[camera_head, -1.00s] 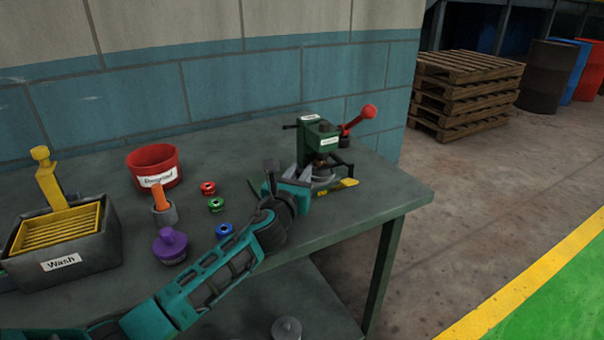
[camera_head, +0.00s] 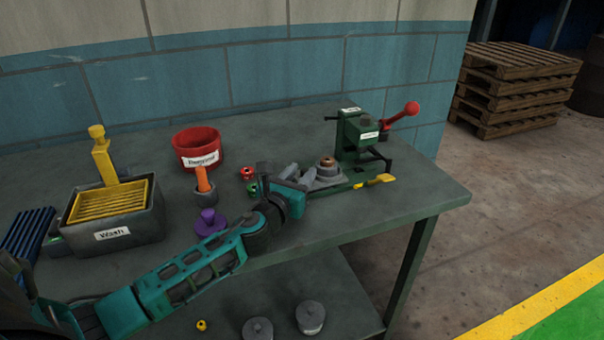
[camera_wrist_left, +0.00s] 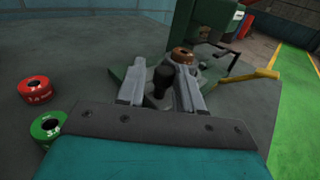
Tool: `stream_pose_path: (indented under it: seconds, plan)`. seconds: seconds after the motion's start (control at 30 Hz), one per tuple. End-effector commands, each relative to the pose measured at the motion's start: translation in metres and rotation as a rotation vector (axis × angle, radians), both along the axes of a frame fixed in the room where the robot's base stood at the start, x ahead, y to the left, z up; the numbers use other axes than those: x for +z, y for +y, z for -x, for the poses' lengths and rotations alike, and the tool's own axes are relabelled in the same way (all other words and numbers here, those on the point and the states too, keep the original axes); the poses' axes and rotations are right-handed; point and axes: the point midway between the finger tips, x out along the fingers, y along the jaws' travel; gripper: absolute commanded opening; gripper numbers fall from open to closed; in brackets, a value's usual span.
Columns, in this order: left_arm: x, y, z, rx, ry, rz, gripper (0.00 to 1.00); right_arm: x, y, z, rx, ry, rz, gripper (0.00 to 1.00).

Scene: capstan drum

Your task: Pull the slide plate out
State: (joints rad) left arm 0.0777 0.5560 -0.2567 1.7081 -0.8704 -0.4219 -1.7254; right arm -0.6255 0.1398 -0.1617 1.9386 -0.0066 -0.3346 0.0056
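The slide plate (camera_head: 333,184) is a grey plate that sticks out to the left of the green press (camera_head: 354,142). A copper-coloured ring on a grey seat (camera_head: 327,163) sits on it, clear of the press head; the ring also shows in the left wrist view (camera_wrist_left: 182,56). The plate has an upright black knob (camera_wrist_left: 163,82). The fingers hide the knob in the head view. My right gripper is not in view.
The red lever (camera_head: 402,113) rises at the press's right. A yellow handle (camera_head: 375,181) lies at its front. Red (camera_head: 247,173) and green (camera_head: 252,188) rings, a red bin (camera_head: 197,149) and a wash box (camera_head: 115,222) stand left. The bench's right end is clear.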

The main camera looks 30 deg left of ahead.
Motion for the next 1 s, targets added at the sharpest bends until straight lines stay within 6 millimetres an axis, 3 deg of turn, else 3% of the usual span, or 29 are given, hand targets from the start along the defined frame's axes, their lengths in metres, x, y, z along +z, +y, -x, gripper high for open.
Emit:
stream_pose_path:
  seconds: [0.27,0.43,1.0]
  plan:
    - [0.002,-0.001,0.0,-0.002,-0.004,0.0,0.35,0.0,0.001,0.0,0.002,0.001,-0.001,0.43]
    - [0.001,-0.002,0.01,-0.003,-0.002,0.0,0.35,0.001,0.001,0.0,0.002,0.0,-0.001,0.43]
    - [0.0,-0.014,0.107,0.0,0.0,0.0,0.35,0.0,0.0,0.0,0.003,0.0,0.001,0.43]
